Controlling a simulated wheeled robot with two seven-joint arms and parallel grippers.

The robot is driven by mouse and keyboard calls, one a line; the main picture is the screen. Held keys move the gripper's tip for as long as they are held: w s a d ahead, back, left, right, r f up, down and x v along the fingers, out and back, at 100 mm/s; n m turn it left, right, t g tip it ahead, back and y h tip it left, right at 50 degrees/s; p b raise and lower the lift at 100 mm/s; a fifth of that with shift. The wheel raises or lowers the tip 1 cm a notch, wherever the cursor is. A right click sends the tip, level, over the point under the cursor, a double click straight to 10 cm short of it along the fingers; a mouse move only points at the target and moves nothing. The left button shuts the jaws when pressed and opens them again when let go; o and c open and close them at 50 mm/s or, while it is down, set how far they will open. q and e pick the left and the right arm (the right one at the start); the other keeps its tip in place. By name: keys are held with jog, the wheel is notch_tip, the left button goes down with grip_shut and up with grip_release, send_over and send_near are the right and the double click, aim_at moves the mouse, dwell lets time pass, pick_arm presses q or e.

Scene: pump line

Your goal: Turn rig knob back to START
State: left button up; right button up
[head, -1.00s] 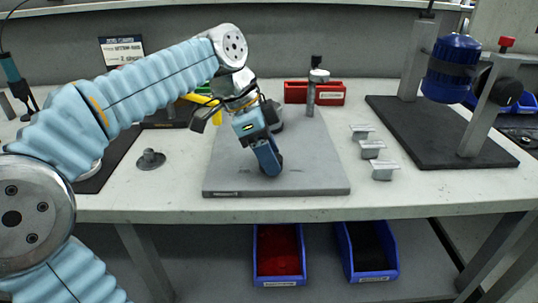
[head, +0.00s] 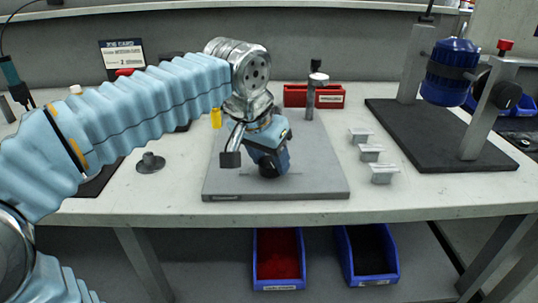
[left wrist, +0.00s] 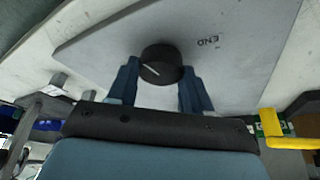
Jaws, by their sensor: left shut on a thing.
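The black rig knob (left wrist: 160,60) has a pale pointer line and sits on the grey rig plate (left wrist: 90,48). The word END is printed on the plate beside it, upside down in the left wrist view; the pointer line does not point at END there. No START mark shows. My left gripper (head: 269,168) reaches down over the front of the plate in the head view. Its two blue fingers stand on either side of the knob and are shut on it. In the head view the gripper mostly hides the knob. My right gripper is not in view.
A post (head: 311,97) stands at the plate's back right, before a red bin (head: 330,100). Several small metal blocks (head: 383,174) line the right. A blue cylinder (head: 450,70) is mounted on a stand. A grey disc (head: 150,163) lies left.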

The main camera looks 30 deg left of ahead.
pick_arm(q)
jog(key=n+y, duration=0.1)
jog(key=n, duration=0.2)
jog(key=shift+r+n+y+p, duration=0.1)
jog(key=shift+n+y+p, duration=0.2)
jog(key=shift+n, duration=0.1)
jog(key=n+y, duration=0.1)
jog(key=n, duration=0.2)
jog(key=shift+d+n+g+p, duration=0.15)
jog(key=shift+n+g+p, duration=0.15)
jog(key=shift+g+p, duration=0.1)
jog(key=n, duration=0.2)
jog(key=n+g+y, duration=0.1)
jog(key=n, duration=0.1)
jog(key=shift+w+y+p, duration=0.1)
jog(key=shift+y+p, duration=0.2)
jog(key=shift+p, duration=0.1)
jog(key=shift+d+n+g, duration=0.1)
jog(key=shift+n+g, duration=0.5)
jog(key=shift+n, duration=1)
jog(key=o, duration=1)
jog(key=shift+o, duration=0.2)
